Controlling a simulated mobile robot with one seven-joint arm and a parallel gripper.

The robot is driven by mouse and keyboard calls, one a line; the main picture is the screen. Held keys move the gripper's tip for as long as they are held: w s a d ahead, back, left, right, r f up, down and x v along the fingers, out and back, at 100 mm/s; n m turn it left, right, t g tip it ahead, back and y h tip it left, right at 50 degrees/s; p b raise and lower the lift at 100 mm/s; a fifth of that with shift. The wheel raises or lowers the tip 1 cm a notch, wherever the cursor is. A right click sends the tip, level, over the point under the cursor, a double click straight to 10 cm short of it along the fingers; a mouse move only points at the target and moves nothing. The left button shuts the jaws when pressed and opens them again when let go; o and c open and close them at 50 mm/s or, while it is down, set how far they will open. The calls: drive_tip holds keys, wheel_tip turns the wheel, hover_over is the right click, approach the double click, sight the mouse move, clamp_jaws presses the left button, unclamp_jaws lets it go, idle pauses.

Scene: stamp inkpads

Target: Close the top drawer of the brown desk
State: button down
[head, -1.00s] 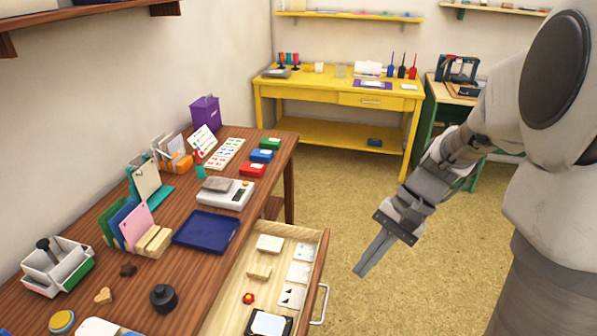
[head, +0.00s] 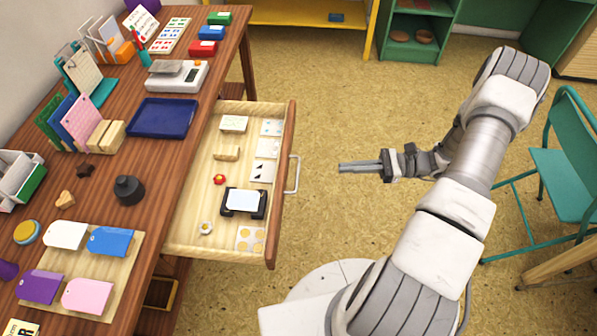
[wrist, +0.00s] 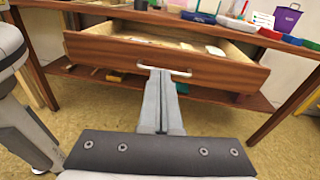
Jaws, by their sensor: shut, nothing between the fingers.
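The top drawer (head: 272,215) of the brown desk (head: 150,218) is pulled well out to the right in the head view. Its light wooden inside holds small items. A pale bar handle (head: 294,174) is on its front; the handle also shows in the wrist view (wrist: 166,70). My gripper (head: 342,167) is shut and empty. It points left at the drawer front, about level with the handle in the picture, with a gap between them. In the wrist view the closed fingers (wrist: 160,85) point at the middle of the drawer front, their tips overlapping the handle in the picture.
The drawer holds a stamp pad (head: 243,203), a red piece (head: 219,179) and cards (head: 266,148). The desktop carries a blue tray (head: 163,118), a scale (head: 178,76) and coloured tags. A teal chair (head: 570,180) stands right. Floor between gripper and drawer is clear.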

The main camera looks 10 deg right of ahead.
sight(286, 169)
drive_tip(key=shift+m+t+y, duration=0.3)
drive_tip(key=shift+m+t, duration=0.5)
drive_tip(key=shift+t, duration=0.1)
drive_tip(key=f+x, duration=0.1)
drive_tip(key=x, duration=0.3)
drive_tip(key=f+b+x, duration=0.1)
drive_tip(key=x, duration=0.3)
drive_tip(key=f+x, duration=0.1)
drive_tip(key=x, duration=0.4)
drive_tip(key=shift+w, duration=0.1)
drive_tip(key=shift+a, duration=0.15)
drive_tip(key=b+x, duration=0.1)
drive_tip(key=x, duration=2.7)
drive_tip(key=shift+a+f, duration=0.1)
drive_tip(key=shift+f, duration=0.05)
drive_tip(key=shift+w+a, duration=0.15)
drive_tip(key=shift+a, duration=0.1)
